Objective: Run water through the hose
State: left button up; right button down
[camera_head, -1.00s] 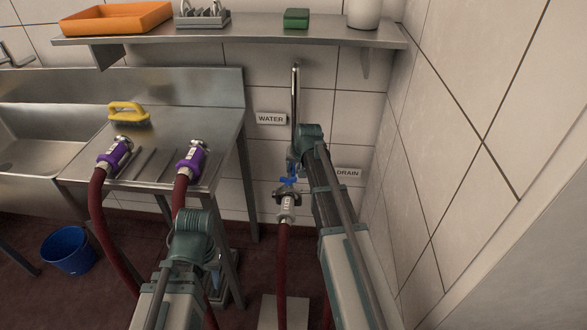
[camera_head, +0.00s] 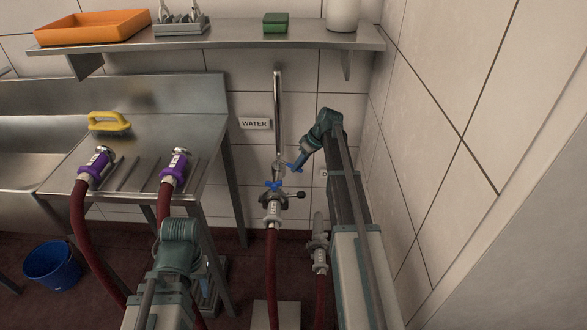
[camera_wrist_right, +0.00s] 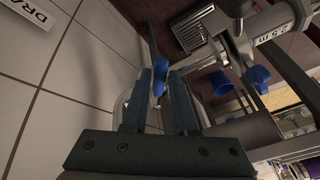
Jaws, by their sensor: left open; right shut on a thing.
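A steel water pipe (camera_head: 278,110) comes down the wall beside the WATER label (camera_head: 255,123). A dark red hose (camera_head: 272,270) runs up to a metal coupling (camera_head: 272,207) below the pipe, with a small blue handle (camera_head: 273,185) at its top. My right gripper (camera_head: 298,163) is at a blue lever beside the pipe's lower end. In the right wrist view its fingers are closed around the blue lever (camera_wrist_right: 158,78). My left gripper (camera_head: 180,250) is low in front of the steel table, open; its fingers are mostly hidden behind its wrist.
Two purple-collared hose ends (camera_head: 96,166) (camera_head: 174,168) rest on the steel table (camera_head: 135,140) near a yellow-handled tool (camera_head: 109,121). A blue bucket (camera_head: 53,264) stands on the floor. Another hose end (camera_head: 319,252) stands beside my right arm. The tiled wall is close on the right.

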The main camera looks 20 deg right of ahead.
jog(key=w+d+n+g+y, duration=0.1)
jog(key=w+d+n+g, duration=0.2)
jog(key=n, duration=0.4)
jog(key=shift+w+d, duration=0.55)
jog(key=shift+w, duration=0.2)
jog(key=c, duration=0.7)
grip_release()
jog(key=shift+r, duration=0.15)
jog(key=p+v, duration=1.2)
jog(key=v, duration=0.1)
jog(key=shift+d+r, duration=0.15)
jog(key=shift+r, duration=0.05)
